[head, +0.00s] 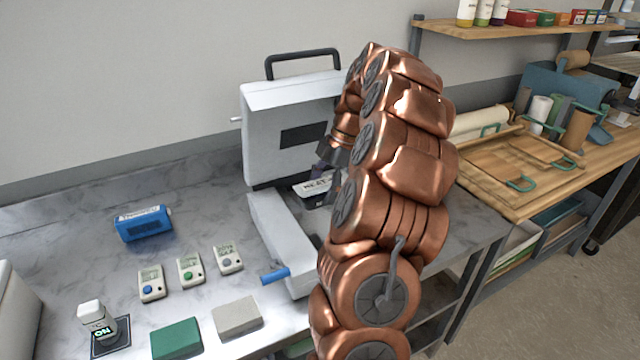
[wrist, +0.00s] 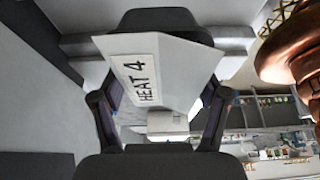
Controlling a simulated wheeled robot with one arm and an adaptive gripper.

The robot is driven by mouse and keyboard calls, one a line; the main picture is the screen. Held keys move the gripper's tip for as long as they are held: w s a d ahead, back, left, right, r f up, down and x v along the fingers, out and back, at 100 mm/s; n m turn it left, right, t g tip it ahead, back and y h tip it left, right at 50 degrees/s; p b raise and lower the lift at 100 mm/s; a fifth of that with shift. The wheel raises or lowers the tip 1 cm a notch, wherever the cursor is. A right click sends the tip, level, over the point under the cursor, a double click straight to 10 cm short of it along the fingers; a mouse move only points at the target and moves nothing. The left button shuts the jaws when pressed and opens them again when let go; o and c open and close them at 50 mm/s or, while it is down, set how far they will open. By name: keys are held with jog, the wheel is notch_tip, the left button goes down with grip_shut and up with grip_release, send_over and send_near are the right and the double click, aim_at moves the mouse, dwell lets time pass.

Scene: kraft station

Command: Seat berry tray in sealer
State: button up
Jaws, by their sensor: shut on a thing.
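My gripper (wrist: 160,105) is shut on this piece, in front of the raised lid and by the sealer's bed. My copper arm hides much of the bed, and I cannot tell whether the tray touches it.
A blue box (head: 143,224) and three small button units (head: 190,270) lie left of the sealer. A green pad (head: 176,338), a grey pad (head: 237,318) and a white device marked "ON" (head: 92,318) are at the front. A wooden bench (head: 490,195) stands right.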

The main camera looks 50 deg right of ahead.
jog(key=shift+f, duration=1.95)
jog(key=shift+f+b, duration=1.65)
jog(key=shift+f, duration=0.25)
jog(key=o, duration=1.3)
jog(key=shift+c, duration=0.2)
jog(key=shift+r, duration=0.1)
jog(key=shift+r+b, duration=0.3)
jog(key=shift+r, duration=4.1)
